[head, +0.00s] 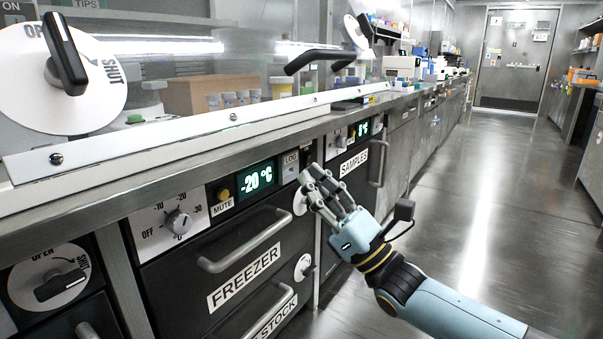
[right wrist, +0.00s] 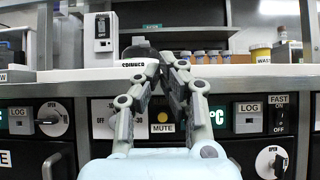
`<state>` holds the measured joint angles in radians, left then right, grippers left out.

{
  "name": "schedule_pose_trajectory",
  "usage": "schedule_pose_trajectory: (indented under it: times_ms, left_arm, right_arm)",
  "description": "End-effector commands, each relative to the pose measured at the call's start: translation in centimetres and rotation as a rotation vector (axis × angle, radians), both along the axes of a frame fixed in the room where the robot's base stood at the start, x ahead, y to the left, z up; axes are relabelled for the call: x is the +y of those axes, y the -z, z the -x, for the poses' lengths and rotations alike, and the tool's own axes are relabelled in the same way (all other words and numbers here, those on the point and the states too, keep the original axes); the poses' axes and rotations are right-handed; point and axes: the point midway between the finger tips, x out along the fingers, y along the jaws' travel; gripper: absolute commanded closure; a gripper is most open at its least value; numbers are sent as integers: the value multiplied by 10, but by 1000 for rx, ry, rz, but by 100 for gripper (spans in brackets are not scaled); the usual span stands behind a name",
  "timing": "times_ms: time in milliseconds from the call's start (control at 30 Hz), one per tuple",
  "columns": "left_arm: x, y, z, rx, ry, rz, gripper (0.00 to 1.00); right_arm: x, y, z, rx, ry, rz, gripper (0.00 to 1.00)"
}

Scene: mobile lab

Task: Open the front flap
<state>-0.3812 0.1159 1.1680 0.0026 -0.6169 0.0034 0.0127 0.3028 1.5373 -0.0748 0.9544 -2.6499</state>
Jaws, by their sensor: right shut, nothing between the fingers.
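A clear front panel that looks like the front flap stands over the bench, with a long white strip with screws (head: 160,138) along its lower edge. A black bar handle (head: 318,60) sticks out at its right part. A large white OPEN/SHUT dial (head: 62,62) with a black lever is at the far left, its lever nearly upright. My right gripper (head: 312,182) is shut and empty, below the bench edge and in front of the freezer unit, apart from the handle. In the right wrist view its fingers (right wrist: 160,62) close together. My left gripper is out of view.
Below the bench are a FREEZER drawer (head: 243,273) with a bar handle (head: 245,240), a temperature knob (head: 178,222) and a SAMPLES drawer (head: 354,162). Jars (head: 229,99) and a brown box (head: 200,93) stand behind the panel. The aisle floor (head: 470,210) is clear on the right.

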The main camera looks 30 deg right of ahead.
Motion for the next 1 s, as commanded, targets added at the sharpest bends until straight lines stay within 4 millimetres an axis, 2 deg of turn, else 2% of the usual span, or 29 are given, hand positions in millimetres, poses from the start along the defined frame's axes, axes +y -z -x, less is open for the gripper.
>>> schedule_pose_trajectory:
  times_ms: [500, 700, 1000]
  left_arm:
    - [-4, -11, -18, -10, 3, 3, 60]
    - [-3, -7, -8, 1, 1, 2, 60]
    - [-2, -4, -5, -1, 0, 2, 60]
  right_arm:
    - [28, -64, -67, 1, 0, -3, 100]
    - [17, -77, -42, 4, -1, -1, 100]
    - [14, -82, -35, 4, 0, -1, 100]
